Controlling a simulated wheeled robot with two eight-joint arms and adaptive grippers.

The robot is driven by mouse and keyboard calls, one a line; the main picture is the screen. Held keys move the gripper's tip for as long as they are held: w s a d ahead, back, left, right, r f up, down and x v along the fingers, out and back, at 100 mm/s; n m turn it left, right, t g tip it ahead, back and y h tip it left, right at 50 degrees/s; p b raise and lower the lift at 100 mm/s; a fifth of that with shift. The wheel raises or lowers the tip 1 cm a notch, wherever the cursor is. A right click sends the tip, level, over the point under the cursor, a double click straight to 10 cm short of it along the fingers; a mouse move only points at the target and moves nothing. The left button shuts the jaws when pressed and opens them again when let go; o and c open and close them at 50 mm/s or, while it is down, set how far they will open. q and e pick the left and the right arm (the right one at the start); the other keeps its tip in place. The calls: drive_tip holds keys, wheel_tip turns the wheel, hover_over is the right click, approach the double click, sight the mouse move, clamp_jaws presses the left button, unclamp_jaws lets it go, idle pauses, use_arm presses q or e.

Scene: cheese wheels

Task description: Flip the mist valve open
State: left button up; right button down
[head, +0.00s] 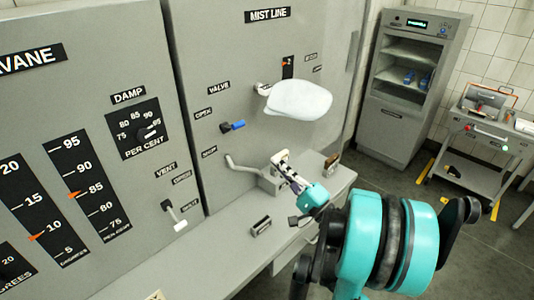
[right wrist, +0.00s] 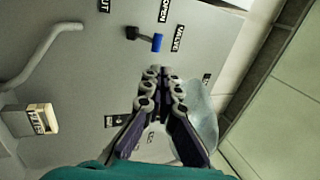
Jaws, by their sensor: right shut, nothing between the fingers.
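The mist valve (head: 232,126) is a small blue-tipped lever on the grey MIST LINE panel, beside the VALVE, OPEN and SHUT labels. It also shows at the top of the right wrist view (right wrist: 150,40), its blue tip sticking out to the right. My right gripper (head: 284,168) is shut and empty, in front of the panel, below and right of the lever in the head view. In the right wrist view its closed fingertips (right wrist: 161,76) appear just below the lever, with no clear contact. My left gripper is not in view.
A white rounded shape (head: 300,98) juts from the panel above my right gripper. A bent grey pipe (head: 240,168) sticks out below the lever. A VANE panel (head: 105,50) with gauges stands left. A shelf cabinet (head: 412,85) and a cart (head: 480,140) stand right.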

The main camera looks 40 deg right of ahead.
drive_tip(key=f, duration=0.1)
drive_tip(key=b, duration=0.1)
approach(241, 125)
drive_tip(key=x, duration=0.6)
drive_tip(key=shift+w+f, duration=0.2)
drive_tip(key=shift+w, duration=0.25)
drive_tip(key=shift+a, duration=0.1)
drive_tip(key=shift+w+r+p, duration=0.4)
drive_tip(key=shift+r+p, duration=0.05)
drive_tip(key=shift+r, duration=0.2)
drive_tip(key=shift+s, duration=0.15)
drive_tip(key=shift+f, duration=0.1)
